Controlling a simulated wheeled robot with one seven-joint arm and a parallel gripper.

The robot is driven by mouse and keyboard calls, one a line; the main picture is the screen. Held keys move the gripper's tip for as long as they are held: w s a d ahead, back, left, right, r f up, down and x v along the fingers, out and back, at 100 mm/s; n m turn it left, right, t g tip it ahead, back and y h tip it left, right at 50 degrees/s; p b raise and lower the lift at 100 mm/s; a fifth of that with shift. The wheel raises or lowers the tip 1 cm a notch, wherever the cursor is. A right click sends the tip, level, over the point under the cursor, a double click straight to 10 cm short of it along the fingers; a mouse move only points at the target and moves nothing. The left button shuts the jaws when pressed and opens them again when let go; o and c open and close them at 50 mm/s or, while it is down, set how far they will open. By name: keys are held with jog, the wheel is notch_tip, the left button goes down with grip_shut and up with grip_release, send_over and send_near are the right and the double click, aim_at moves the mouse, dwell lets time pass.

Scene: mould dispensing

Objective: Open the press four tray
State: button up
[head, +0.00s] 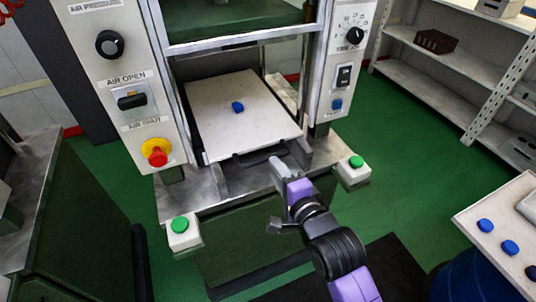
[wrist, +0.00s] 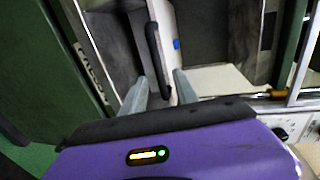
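The press tray is a pale flat plate (head: 235,135) inside the press, with a small blue piece (head: 238,107) on it. A dark handle (head: 260,156) runs along its front edge. My gripper (head: 281,168) is at the right end of this handle, above the metal ledge. In the wrist view, the two grey fingers of my gripper (wrist: 161,78) are apart. The dark handle (wrist: 153,50) shows between their tips, and I cannot tell whether either finger touches it. The pale tray (wrist: 163,25) and blue piece (wrist: 177,44) lie beyond.
Green buttons (head: 180,225) (head: 356,162) stand on both sides of the metal ledge (head: 190,192). Control panels flank the press opening. A pale table (head: 497,215) with several blue pieces is at right. Shelves (head: 440,65) stand at the back right. Green floor is clear between them.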

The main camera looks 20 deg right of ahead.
aim_at(267, 157)
jog(key=p+x, duration=0.1)
jog(key=x, duration=0.5)
jog(key=shift+w+f, duration=0.1)
jog(key=shift+w, duration=0.3)
grip_shut()
jog(key=shift+r, duration=0.3)
dwell(0.8)
